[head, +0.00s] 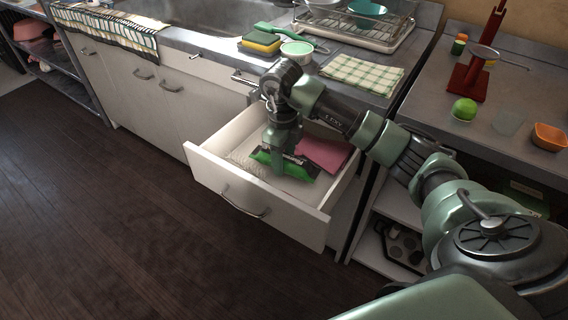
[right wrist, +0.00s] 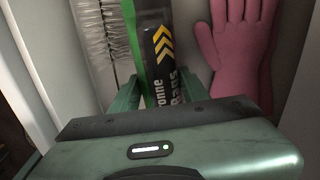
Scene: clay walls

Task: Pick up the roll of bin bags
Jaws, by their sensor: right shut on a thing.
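The roll of bin bags (head: 304,167), black and green with a printed label, is in the open drawer (head: 262,206). In the right wrist view the roll (right wrist: 161,50) shows a green edge, yellow chevrons and white lettering. My right gripper (head: 283,158) reaches down into the drawer and is shut on the roll, one finger on each side. In the right wrist view the gripper (right wrist: 158,94) hides the near end of the roll. I cannot tell whether the roll touches the drawer floor. My left gripper is not in view.
Pink rubber gloves (head: 326,153) lie right of the roll in the drawer. A grey ribbed item (right wrist: 95,42) lies to its left. The drawer walls stand close around.

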